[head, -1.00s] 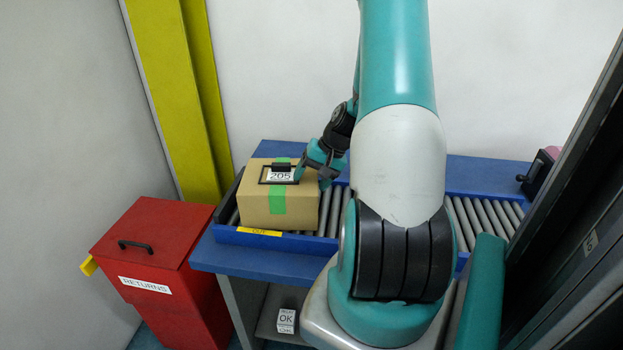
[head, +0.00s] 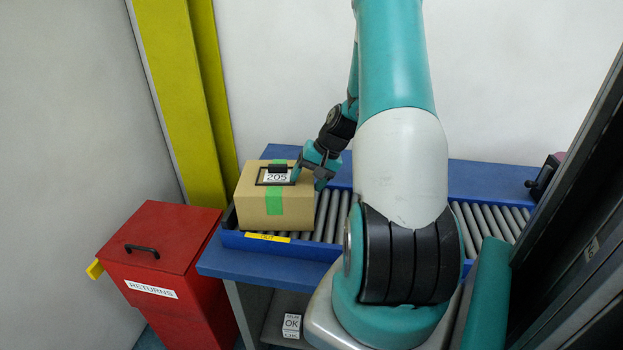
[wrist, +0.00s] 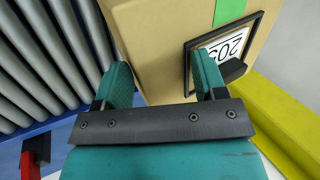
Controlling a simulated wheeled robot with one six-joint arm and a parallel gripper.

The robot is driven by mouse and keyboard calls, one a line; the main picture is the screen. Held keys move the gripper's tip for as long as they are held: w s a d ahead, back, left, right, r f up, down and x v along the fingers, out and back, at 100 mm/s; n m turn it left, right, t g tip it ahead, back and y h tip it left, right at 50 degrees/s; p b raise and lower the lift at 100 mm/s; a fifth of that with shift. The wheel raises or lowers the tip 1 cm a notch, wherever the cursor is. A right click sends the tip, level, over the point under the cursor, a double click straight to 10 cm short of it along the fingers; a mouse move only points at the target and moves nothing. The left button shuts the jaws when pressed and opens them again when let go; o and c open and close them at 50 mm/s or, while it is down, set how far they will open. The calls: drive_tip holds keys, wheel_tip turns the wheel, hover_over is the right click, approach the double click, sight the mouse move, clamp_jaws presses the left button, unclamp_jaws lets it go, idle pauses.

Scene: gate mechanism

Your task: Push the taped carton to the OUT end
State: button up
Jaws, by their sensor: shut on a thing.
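The taped carton (head: 250,205), tan with a green tape strip (head: 275,202) and a black-framed label reading 205 (head: 278,177), sits upright on the rollers at the left end of the conveyor. The yellow OUT label (head: 267,237) is on the blue rail just below it. My gripper (head: 308,174) is at the carton's upper right edge. In the wrist view my gripper (wrist: 163,80) has one finger along the carton's side and one over its top beside the label frame, with the carton (wrist: 150,40) between them. The exact contact is partly hidden.
A red RETURNS bin (head: 160,265) stands left of the conveyor, below a yellow post (head: 180,100). Bare rollers (head: 333,215) lie right of the carton. A black device (head: 542,178) is at the far right end. A small OK box (head: 291,325) is on the lower shelf.

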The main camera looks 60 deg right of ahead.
drive_tip(key=shift+w+f, duration=0.1)
drive_tip(key=shift+f, duration=0.2)
drive_tip(key=o, duration=1.6)
drive_tip(key=shift+w+d+f, duration=0.1)
drive_tip(key=shift+w, duration=0.1)
drive_tip(key=shift+s+r, duration=0.1)
drive_tip(key=shift+r, duration=0.1)
drive_tip(key=b+v, duration=0.2)
drive_tip(key=v, duration=1.5)
drive_tip(key=shift+r, duration=0.1)
